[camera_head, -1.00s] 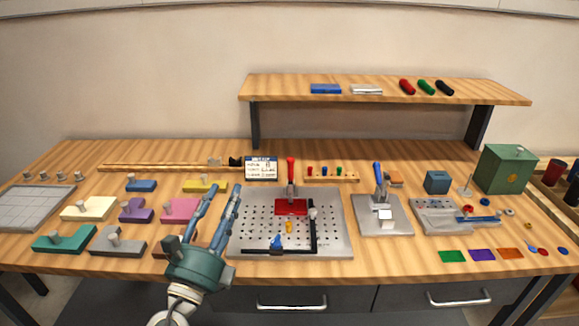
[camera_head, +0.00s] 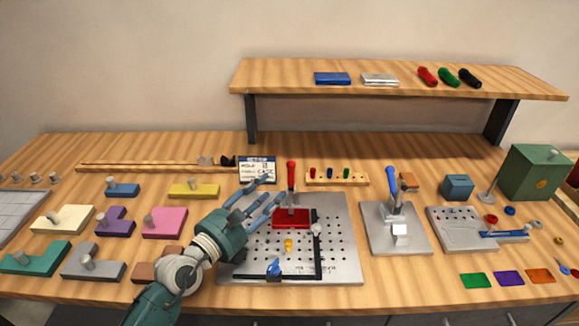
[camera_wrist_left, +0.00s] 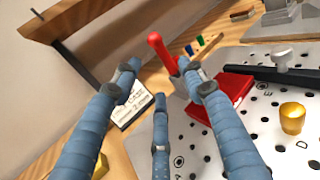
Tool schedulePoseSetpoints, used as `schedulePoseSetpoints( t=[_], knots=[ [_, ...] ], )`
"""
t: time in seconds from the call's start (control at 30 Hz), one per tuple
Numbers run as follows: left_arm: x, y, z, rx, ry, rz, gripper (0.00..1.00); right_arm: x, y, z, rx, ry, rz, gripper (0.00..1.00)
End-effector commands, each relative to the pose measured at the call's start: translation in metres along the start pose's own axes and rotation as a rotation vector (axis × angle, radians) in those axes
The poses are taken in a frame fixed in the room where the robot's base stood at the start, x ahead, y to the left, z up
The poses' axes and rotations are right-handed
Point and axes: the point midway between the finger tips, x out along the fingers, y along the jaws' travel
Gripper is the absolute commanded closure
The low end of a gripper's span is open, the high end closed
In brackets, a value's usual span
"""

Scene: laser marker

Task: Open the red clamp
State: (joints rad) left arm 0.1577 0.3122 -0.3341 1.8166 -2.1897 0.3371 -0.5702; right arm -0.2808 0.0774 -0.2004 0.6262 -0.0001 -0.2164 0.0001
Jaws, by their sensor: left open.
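The red clamp's handle (camera_head: 292,175) stands upright at the back of the perforated metal plate (camera_head: 345,262), behind a red block (camera_head: 291,218). The red handle also shows in the left wrist view (camera_wrist_left: 160,50), just beyond the fingertips, with the red block (camera_wrist_left: 234,88) to its right. My left gripper (camera_head: 257,198) reaches in from the lower left with its fingers pointing at the handle. It is open and empty, a little to the left of and in front of the handle. The clamp's base is partly hidden by a finger in the wrist view. My right gripper is not in view.
A small sign (camera_head: 257,170) stands close behind my left fingers. A black L-shaped fence (camera_head: 317,245), a yellow knob (camera_head: 289,245) and a blue piece (camera_head: 273,267) are on the plate. A blue-handled clamp (camera_head: 391,184) stands to the right. The shelf (camera_head: 400,83) overhangs the back.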

Motion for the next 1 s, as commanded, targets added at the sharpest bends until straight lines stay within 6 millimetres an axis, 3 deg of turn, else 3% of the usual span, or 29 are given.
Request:
schedulePoseSetpoints(
  t=[0.23, 0.5, 0.7, 0.97, 1.0],
  knots=[
    [0.044, 0.000, 0.003, -0.002, -0.005, 0.000, 0.58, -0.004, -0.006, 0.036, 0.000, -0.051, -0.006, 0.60],
    [0.088, 0.000, 0.002, -0.003, -0.004, 0.000, 0.58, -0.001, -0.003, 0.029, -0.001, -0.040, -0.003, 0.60],
    [0.101, 0.000, 0.002, -0.003, -0.003, 0.001, 0.58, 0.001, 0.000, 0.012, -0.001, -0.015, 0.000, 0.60],
    [0.102, 0.000, 0.002, -0.003, -0.004, 0.000, 0.58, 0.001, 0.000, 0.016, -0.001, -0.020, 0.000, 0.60],
    [0.102, 0.000, 0.002, -0.003, -0.003, 0.000, 0.64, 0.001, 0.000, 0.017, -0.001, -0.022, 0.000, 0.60]
  ],
)
